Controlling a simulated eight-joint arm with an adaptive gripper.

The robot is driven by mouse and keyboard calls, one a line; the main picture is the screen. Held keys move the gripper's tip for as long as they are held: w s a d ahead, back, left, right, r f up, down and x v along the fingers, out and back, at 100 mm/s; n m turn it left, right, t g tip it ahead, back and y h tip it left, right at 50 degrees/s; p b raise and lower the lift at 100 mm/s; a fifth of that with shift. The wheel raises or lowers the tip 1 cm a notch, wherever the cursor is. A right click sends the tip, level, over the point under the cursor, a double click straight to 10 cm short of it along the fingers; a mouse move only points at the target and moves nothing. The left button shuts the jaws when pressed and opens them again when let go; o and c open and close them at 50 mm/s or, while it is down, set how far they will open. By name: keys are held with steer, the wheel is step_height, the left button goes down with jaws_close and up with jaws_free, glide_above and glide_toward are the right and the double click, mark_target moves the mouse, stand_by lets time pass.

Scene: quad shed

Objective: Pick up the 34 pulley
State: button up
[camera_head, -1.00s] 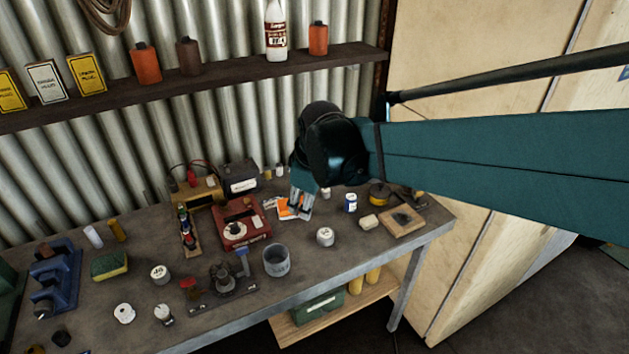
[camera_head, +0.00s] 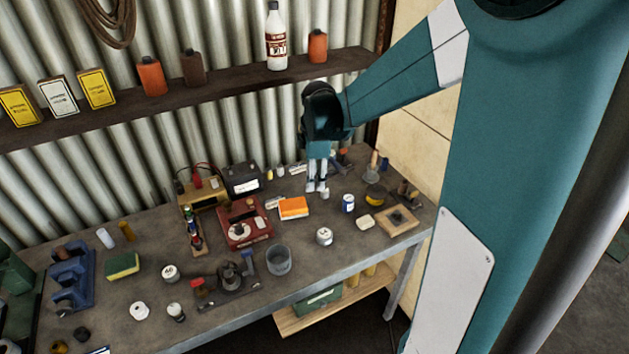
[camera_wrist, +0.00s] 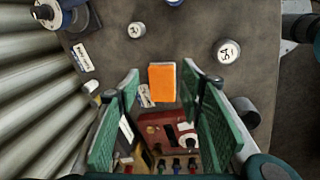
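My gripper (camera_head: 317,188) hangs over the back of the workbench, right of the orange block (camera_head: 293,208). In the wrist view my gripper (camera_wrist: 160,90) is open, with green pads apart and nothing between them; the orange block (camera_wrist: 162,83) shows below, beyond the tips. A white round piece with a dark mark (camera_head: 324,236) stands right of the grey cup; it also shows in the wrist view (camera_wrist: 228,51). Another marked white piece (camera_head: 170,272) stands further left. I cannot clearly read "34" on either. A small white piece (camera_wrist: 136,30) lies near the top of the wrist view.
The grey cup (camera_head: 278,260), red tool (camera_head: 245,226), blue-white can (camera_head: 348,203), yellow-black roll (camera_head: 375,195) and wooden block (camera_head: 398,222) crowd the bench. A green-yellow sponge (camera_head: 122,266) and plain white spool (camera_head: 139,311) lie left. A shelf (camera_head: 215,80) runs behind.

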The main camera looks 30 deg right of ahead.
mark_target(325, 193)
steer(key=w+d+f+n+p, duration=0.1)
steer(key=w+d, duration=0.1)
steer(key=w+d+f+n+g+p, duration=0.1)
steer(key=d+f+n+p, duration=0.1)
steer(key=w+d+f+n+p, duration=0.1)
steer(key=w+d+f+p, duration=0.1)
steer(key=d, duration=0.1)
steer(key=shift+w+n+g, duration=0.3)
steer(key=shift+w, duration=0.05)
steer(key=shift+w+d+f+n+p, duration=0.2)
steer(key=shift+d+f+n+p, duration=0.1)
steer(key=shift+d+f+p, duration=0.15)
steer(key=shift+f, duration=0.15)
steer(key=shift+a+f, duration=0.1)
steer(key=shift+f, duration=1.1)
steer(key=shift+f, duration=0.15)
steer(key=shift+f, duration=2.45)
steer(key=shift+c, duration=0.3)
